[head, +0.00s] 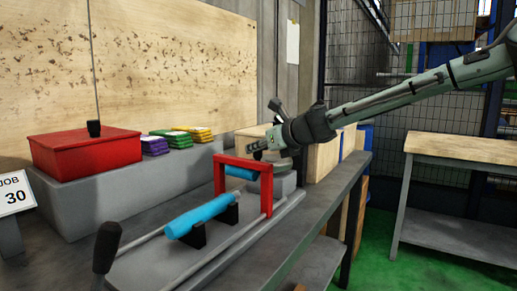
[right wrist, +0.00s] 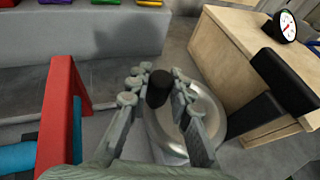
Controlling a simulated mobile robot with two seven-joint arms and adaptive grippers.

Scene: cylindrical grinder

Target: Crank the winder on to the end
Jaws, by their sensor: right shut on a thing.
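The winder is a round silver wheel (right wrist: 205,118) with an upright black crank knob (right wrist: 159,88) in the right wrist view. My right gripper (right wrist: 158,78) is shut on this knob, one finger on each side of it. In the head view my right gripper (head: 257,150) reaches in from the right, just behind the red frame (head: 228,163). The wheel's grey side (head: 286,183) shows below it; the knob is hidden by the gripper there. A blue cylinder (head: 200,215) lies on black supports on the rails in front of the frame. My left gripper is not in view.
A black-gripped lever (head: 106,247) stands at the front left. A red box (head: 85,155) and coloured stacks (head: 172,138) sit on a grey ledge. Right of the wheel is a wooden box (right wrist: 235,60) with a dial gauge (right wrist: 283,26) on it.

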